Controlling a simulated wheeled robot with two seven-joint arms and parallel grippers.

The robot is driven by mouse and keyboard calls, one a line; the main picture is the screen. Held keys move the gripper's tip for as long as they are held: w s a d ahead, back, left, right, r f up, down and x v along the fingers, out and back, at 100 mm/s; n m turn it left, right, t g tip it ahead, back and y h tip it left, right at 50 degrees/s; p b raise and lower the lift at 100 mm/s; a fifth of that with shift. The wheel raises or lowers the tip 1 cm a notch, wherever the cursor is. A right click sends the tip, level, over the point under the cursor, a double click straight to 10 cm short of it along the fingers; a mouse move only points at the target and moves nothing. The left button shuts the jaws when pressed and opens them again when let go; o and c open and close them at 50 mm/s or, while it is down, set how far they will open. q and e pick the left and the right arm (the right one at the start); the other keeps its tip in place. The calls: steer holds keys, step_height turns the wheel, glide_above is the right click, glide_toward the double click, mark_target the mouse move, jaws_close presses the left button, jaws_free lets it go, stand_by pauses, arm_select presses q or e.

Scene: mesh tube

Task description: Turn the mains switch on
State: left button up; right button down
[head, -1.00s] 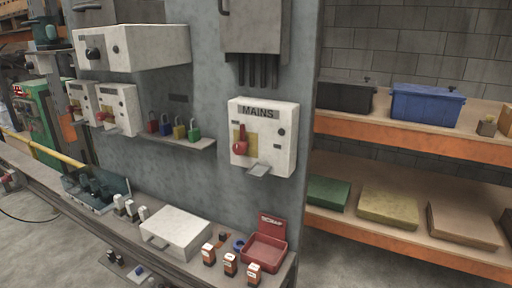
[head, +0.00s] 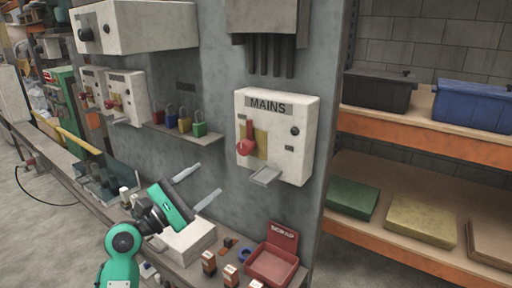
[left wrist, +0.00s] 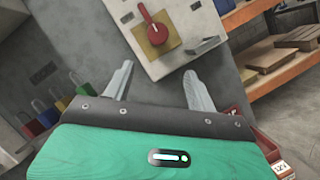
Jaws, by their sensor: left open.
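The mains box (head: 299,153) is a pale panel labelled MAINS, fixed to the grey wall panel. Its red switch handle (head: 245,146) sits on a yellow plate, with the knob at the lower left and the lever pointing up. A small grey metal flap (head: 265,176) sticks out below. The red handle also shows in the left wrist view (left wrist: 157,29), ahead of the fingers. My left gripper (head: 197,186) is open and empty, below and left of the box, its fingers apart from the switch. My right gripper is not in view.
Several coloured padlocks (head: 184,123) sit on a small shelf left of the mains box. A white case (head: 190,240), small boxes and an open red box (head: 272,264) lie on the bench below. Shelves with bins (head: 474,104) stand at the right.

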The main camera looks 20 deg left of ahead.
mark_target(240, 151)
arm_select(q)
steer(key=shift+h, duration=0.3)
steer(key=x, duration=0.2)
steer(key=r+p+x, duration=0.1)
steer(key=x, duration=0.2)
steer(key=p+x, duration=0.1)
steer(key=x, duration=0.1)
steer(key=shift+d+r, duration=0.2)
steer(key=shift+r, duration=0.15)
steer(key=p+x, duration=0.1)
steer(key=x, duration=0.4)
steer(key=shift+w+d+p, duration=0.2)
steer(key=shift+w+p, duration=0.1)
steer(key=shift+w, duration=0.15)
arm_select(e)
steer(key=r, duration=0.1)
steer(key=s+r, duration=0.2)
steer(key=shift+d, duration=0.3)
arm_select(q)
steer(key=shift+f, duration=0.1)
steer(key=c, duration=1)
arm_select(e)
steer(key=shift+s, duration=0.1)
